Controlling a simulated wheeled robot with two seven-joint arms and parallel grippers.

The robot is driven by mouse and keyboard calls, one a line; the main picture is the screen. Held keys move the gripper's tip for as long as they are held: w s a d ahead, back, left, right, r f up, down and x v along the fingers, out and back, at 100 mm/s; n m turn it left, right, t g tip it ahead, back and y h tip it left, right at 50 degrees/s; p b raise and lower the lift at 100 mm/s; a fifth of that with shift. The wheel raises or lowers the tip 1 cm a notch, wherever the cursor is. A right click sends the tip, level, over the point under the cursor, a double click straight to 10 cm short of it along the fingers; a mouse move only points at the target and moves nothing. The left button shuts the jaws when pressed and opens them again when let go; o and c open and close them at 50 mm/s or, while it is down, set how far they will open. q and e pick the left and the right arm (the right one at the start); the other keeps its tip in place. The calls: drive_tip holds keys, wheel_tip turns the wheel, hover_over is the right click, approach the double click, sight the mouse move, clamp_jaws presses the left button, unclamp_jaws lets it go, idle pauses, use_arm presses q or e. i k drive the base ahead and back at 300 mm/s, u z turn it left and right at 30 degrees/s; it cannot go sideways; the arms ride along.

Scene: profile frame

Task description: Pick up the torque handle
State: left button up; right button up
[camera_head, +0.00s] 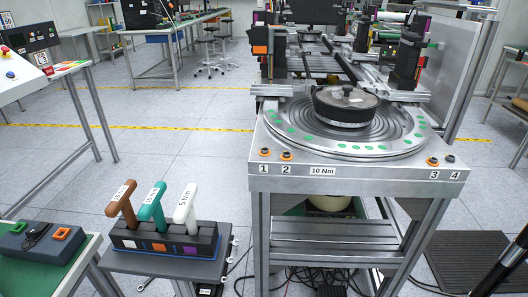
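Three T-shaped torque handles stand in a row in a dark holder block (160,250) at the lower left. The left one is brown (121,203), the middle one teal (151,214) and the right one white (187,207). Each carries a small label; the white one's seems to read 5 Nm, the others are too small to read surely. They lean a little, with their shafts in the block. The block has coloured patches on its front and sits on a small grey stand (150,268). Neither of my grippers shows in this view.
A metal workbench (347,183) marked 10 Nm stands right of the handles, bearing a round fixture plate and a black round part (345,100). A table with a dark box (38,242) is at the left. A dark shape crosses the lower right corner.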

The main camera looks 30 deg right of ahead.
sight(152, 206)
drive_tip(key=u, duration=1.9)
drive_tip(key=k, duration=0.8)
drive_tip(key=z, duration=1.2)
drive_tip(key=i, duration=0.5)
drive_tip(key=u, duration=0.05)
